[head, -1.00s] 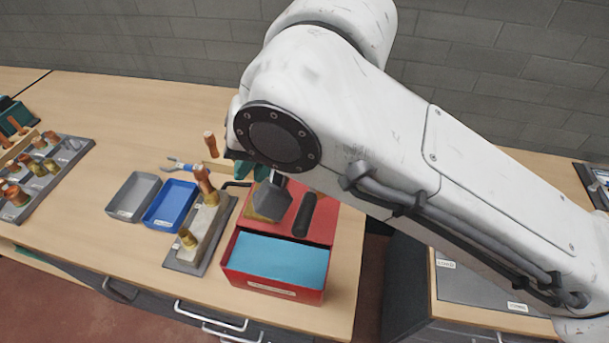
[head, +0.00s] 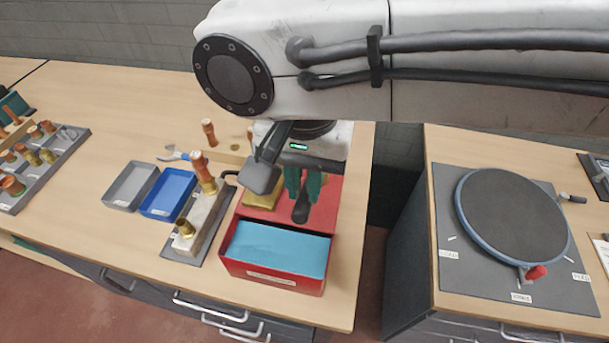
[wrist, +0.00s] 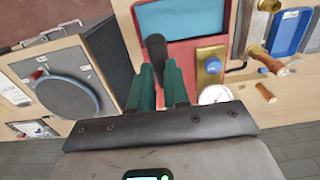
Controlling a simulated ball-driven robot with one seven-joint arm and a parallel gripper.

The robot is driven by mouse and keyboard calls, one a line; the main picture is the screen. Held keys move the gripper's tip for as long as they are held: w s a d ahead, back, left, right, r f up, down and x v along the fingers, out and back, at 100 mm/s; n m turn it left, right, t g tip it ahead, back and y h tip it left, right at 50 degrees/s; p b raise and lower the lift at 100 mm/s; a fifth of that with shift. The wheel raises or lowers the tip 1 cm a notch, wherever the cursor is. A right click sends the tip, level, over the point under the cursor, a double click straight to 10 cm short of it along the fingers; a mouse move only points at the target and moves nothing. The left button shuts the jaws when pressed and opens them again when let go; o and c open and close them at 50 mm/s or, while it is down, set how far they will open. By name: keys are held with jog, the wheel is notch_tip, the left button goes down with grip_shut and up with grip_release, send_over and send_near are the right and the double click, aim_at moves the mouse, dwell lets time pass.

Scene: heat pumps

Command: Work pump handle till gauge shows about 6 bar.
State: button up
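The red test pump (head: 330,200) stands near the bench's front edge, with a tray of blue water (head: 275,248) at its front. Its black handle (head: 300,212) lies over the red deck and also shows in the wrist view (wrist: 156,46). My gripper (head: 303,195) is above the deck, its green fingers apart at the handle's inner part. In the wrist view the fingers (wrist: 160,75) stand on both sides of the handle's line; contact cannot be told. The white gauge dial (wrist: 214,93) is partly covered by my gripper, and its reading is not legible.
A brass block with a blue knob (wrist: 213,66) is beside the handle. A copper pipe assembly (head: 200,210), blue tray (head: 168,195) and grey tray (head: 130,185) stand left of the pump. A round plate (head: 510,220) is on the right bench, across a gap.

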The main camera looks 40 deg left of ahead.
jog(key=shift+f+b, duration=0.4)
jog(key=shift+f, duration=0.4)
jog(key=shift+f+b, duration=1.45)
jog(key=shift+f, duration=1.35)
jog(key=shift+f+b, duration=0.35)
jog(key=shift+f, duration=0.45)
notch_tip(320, 180, up, 12)
jog(key=p, duration=1)
jog(key=shift+f+p, duration=0.1)
jog(key=shift+p, duration=0.25)
